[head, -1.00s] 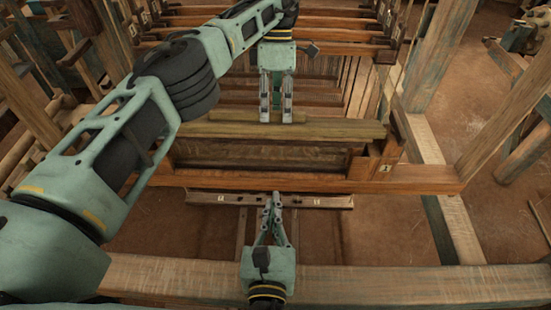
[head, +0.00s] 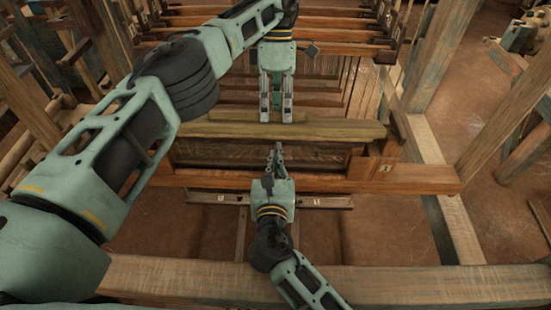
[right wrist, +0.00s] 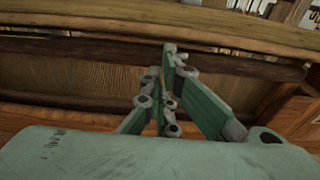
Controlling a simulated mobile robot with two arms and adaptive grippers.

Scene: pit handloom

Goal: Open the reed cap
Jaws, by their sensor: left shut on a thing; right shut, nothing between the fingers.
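The reed cap (head: 345,130) is a long greenish-brown wooden bar lying across the loom frame, with a raised strip on its top. My left gripper (head: 276,119) comes down from above and is shut on the reed cap at its raised strip, near the middle. My right gripper (head: 278,146) is shut and empty, just in front of the cap's near edge and over the recess below it. In the right wrist view, the cap (right wrist: 90,22) runs across the top, and the right fingertips (right wrist: 168,48) point up close to its lower edge. I cannot tell whether they touch it.
A reddish crossbar (head: 420,180) runs in front, with a lower bar (head: 325,202) bearing small white tags. A thick front beam (head: 420,278) and upright posts (head: 420,55) surround the work area.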

